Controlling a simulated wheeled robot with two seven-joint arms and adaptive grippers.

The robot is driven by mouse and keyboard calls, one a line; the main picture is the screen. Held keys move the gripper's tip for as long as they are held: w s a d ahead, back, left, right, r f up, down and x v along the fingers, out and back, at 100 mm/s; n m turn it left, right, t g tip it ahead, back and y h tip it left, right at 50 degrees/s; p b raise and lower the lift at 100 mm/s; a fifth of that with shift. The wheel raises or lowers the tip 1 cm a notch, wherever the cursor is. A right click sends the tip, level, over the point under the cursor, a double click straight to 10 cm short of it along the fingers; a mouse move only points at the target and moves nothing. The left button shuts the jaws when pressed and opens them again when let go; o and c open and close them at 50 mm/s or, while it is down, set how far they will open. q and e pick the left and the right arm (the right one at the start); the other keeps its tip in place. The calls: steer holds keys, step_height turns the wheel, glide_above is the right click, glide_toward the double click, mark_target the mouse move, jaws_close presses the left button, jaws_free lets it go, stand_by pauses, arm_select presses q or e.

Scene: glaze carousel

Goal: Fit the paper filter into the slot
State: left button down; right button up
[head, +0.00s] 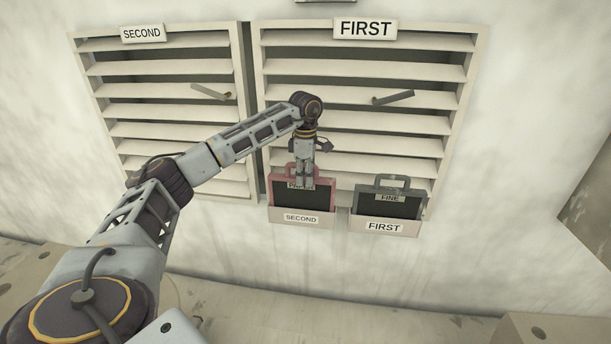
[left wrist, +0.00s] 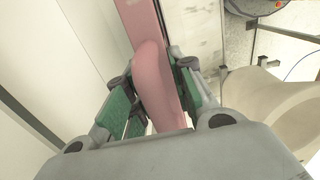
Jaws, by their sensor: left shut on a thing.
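A filter with a pink frame and dark panel (head: 318,199) stands upright in the left wall holder (head: 302,226), marked SECOND. The label at its top is mostly hidden by my gripper, so I cannot read it surely. My left gripper (head: 304,184) is shut on its handle from above. In the left wrist view the pink handle (left wrist: 158,85) lies between the green finger pads. A second filter with a dark grey-green frame (head: 398,205), labelled FINE, stands in the right holder (head: 384,230), marked FIRST. No open slot shows. My right gripper is out of view.
Two louvred panels are on the wall behind, with signs SECOND (head: 143,33) and FIRST (head: 365,29). Each has a lever, left (head: 211,91) and right (head: 393,98). The wall right of the panels is bare. A ledge (head: 380,326) runs below.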

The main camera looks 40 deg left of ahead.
arm_select(q)
steer(key=shift+f+b, duration=0.35)
steer(key=shift+f, duration=0.4)
steer(key=c, duration=1.1)
jaws_free()
steer(key=shift+s+d+r, duration=0.1)
steer(key=shift+r, duration=5.95)
